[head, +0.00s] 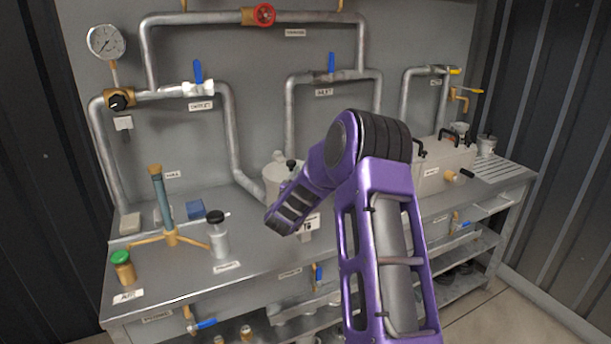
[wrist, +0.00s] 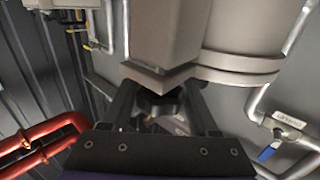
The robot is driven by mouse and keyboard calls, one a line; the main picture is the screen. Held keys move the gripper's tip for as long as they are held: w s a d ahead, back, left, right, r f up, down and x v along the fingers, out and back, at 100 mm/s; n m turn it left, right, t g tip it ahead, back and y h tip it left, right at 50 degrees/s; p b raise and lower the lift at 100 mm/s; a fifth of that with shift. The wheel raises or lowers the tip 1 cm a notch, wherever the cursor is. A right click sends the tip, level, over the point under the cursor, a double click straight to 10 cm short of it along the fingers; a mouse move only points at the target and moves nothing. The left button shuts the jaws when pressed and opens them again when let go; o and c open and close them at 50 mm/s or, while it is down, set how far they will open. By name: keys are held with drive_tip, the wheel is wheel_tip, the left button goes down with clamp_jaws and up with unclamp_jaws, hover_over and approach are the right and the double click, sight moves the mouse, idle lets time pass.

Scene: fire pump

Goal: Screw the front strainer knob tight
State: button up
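A pale strainer-like housing (head: 275,174) stands at mid-bench, partly hidden by my purple arm. A black knob (head: 291,163) shows at its top. In the wrist view, a large grey body (wrist: 165,35) with a flanged plate fills the upper middle. My gripper (wrist: 161,98) is just below that plate, its two dark fingers standing apart. A dark rounded knob (wrist: 158,103) shows between the fingers, in shadow. I see gaps at its sides and no clear grip. In the head view my fingertips are hidden by my arm.
A pale box (head: 445,167) with black clamps stands at right. Pipes with blue-handled valves (head: 198,75) run along the back wall. Red pipes (wrist: 38,145) show in the wrist view.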

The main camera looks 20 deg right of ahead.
drive_tip(key=shift+o, duration=1.3)
drive_tip(key=shift+n+t+y+p, duration=0.3)
